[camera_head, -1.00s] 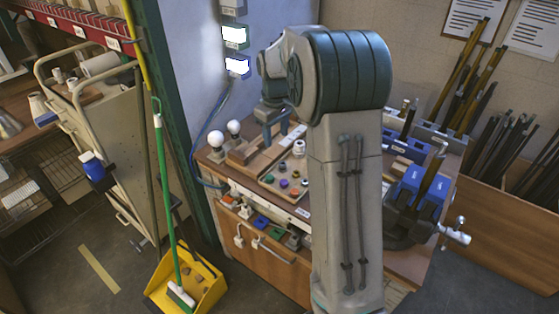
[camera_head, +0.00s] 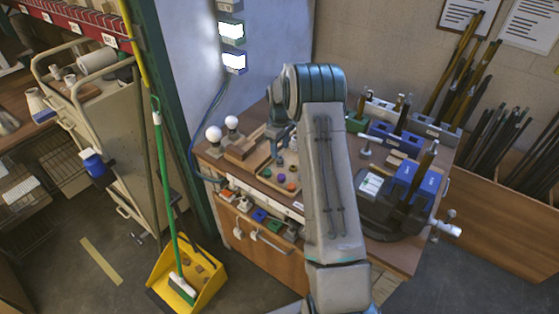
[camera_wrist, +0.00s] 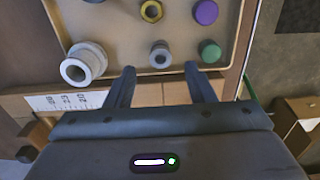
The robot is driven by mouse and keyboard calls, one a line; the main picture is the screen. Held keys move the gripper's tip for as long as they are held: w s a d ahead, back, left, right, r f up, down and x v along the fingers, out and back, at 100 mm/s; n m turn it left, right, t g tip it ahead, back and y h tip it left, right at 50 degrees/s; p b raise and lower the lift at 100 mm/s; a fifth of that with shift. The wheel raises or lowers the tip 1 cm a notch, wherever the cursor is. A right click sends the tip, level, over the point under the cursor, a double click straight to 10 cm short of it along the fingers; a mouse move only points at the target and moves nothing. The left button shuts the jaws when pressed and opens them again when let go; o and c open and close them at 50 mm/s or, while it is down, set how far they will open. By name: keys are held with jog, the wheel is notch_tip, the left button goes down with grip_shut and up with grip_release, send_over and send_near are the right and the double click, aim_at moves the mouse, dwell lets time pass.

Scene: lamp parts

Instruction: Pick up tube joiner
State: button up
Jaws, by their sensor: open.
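My gripper (camera_wrist: 160,72) is open in the wrist view, its two dark fingers apart at the near edge of a shallow wooden tray (camera_wrist: 118,32). A small grey metal fitting (camera_wrist: 160,54) stands in the tray just beyond the fingertips, in line with the gap. A larger pale grey hollow fitting (camera_wrist: 84,64) lies left of the left finger. I cannot tell for sure which of the two is the tube joiner. Nothing shows between the fingers. In the head view my gripper (camera_head: 279,132) is over the tray area, partly hidden by my arm.
The tray also holds a yellow ring (camera_wrist: 151,11), a purple cap (camera_wrist: 205,12) and a green cap (camera_wrist: 209,51). Two white bulbs (camera_head: 223,128) stand left on the workbench. A dark vise (camera_head: 398,215) and blue blocks (camera_head: 417,182) stand right.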

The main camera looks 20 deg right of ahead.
aim_at(280, 158)
jog(key=shift+f+p, duration=1.05)
jog(key=shift+f, duration=1.8)
jog(key=c, duration=1.1)
